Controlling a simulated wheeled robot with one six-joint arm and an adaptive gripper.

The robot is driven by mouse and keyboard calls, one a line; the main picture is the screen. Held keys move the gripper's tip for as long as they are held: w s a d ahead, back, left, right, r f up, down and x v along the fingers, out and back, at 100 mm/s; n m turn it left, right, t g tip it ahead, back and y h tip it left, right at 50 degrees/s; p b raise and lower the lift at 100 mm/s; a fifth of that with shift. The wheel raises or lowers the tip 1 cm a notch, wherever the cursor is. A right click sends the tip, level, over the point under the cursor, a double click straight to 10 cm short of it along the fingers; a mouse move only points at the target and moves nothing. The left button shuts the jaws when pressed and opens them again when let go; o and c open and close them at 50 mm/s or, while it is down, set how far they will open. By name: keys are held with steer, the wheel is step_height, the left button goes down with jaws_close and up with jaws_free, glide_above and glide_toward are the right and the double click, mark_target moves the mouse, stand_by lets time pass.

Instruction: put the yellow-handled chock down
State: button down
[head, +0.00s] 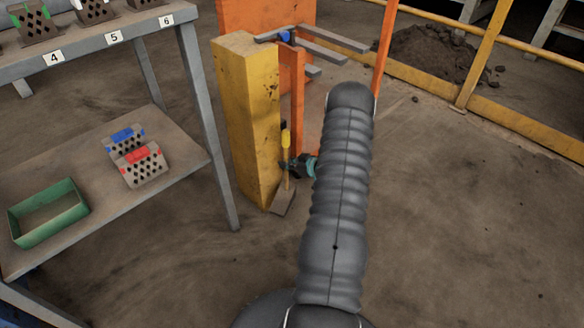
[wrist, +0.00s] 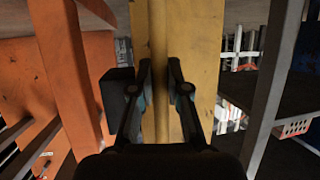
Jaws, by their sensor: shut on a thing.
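The chock is a grey-brown wedge (head: 284,201) with an upright yellow handle (head: 286,140) topped by a dark tip. It is low beside the foot of a yellow post (head: 246,120); I cannot tell whether its underside touches the floor. My gripper (head: 292,166) is shut on the handle. In the wrist view the two fingers of my gripper (wrist: 160,78) close on the handle (wrist: 158,35) from both sides, with the yellow post behind. The wedge is not visible in the wrist view.
An orange frame (head: 299,100) with grey forks (head: 335,40) stands right of the post. A grey table (head: 95,38) with a lower shelf (head: 90,165) is at left, holding hollow bricks and a green bin (head: 47,213). Open floor (head: 460,220) lies to the right.

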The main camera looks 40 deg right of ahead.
mark_target(286, 174)
steer(key=shift+w+f, duration=0.2)
steer(key=shift+f, duration=2.65)
steer(key=shift+w+f, duration=0.2)
steer(key=shift+f, duration=0.5)
steer(key=c, duration=1.2)
jaws_free()
steer(key=shift+o, duration=0.2)
steer(key=v, duration=1.2)
steer(key=shift+a, duration=0.1)
